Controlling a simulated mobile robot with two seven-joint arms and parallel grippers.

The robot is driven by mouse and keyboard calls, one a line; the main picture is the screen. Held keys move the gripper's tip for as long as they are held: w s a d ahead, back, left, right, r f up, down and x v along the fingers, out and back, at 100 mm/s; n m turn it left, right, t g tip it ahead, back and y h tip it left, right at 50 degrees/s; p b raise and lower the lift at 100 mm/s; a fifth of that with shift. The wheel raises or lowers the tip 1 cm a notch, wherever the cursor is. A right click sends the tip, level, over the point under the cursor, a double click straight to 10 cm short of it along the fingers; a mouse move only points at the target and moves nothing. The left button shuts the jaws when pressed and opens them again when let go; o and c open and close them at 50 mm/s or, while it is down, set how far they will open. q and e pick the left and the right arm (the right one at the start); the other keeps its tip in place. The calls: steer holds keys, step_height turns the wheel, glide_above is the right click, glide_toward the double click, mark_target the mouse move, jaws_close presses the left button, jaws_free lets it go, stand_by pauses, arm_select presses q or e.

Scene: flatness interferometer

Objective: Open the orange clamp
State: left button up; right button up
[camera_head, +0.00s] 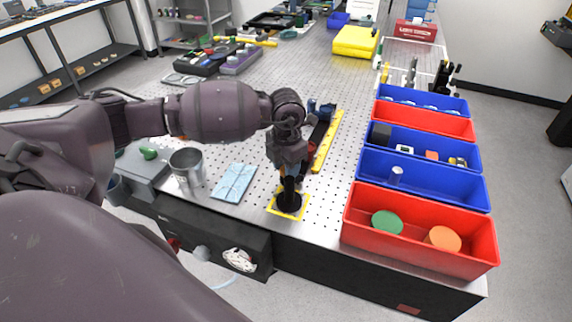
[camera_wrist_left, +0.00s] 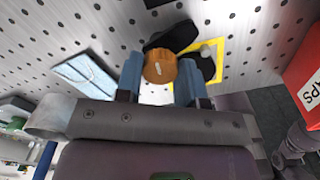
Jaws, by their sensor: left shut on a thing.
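In the head view my left gripper (camera_head: 290,168) points down above the black round base (camera_head: 289,203) inside the yellow square. There the knob is hidden by my gripper. My right gripper is not in view.
Left of the gripper are a metal cup (camera_head: 187,163) and a light-blue sheet (camera_head: 234,183). A yellow strip (camera_head: 327,140) lies behind it. Red bins (camera_head: 366,240) and blue bins (camera_head: 477,192) stand along the right. The table's front edge is close to the black base.

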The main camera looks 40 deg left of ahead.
arm_select(q)
steer(key=shift+r+n, duration=0.1)
steer(key=shift+n, duration=0.3)
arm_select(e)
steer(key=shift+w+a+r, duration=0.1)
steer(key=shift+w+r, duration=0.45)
arm_select(q)
steer(key=o, duration=0.9)
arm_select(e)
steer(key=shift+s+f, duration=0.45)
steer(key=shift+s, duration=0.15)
arm_select(q)
step_height(320, 180, up, 11)
steer(key=shift+f, duration=0.1)
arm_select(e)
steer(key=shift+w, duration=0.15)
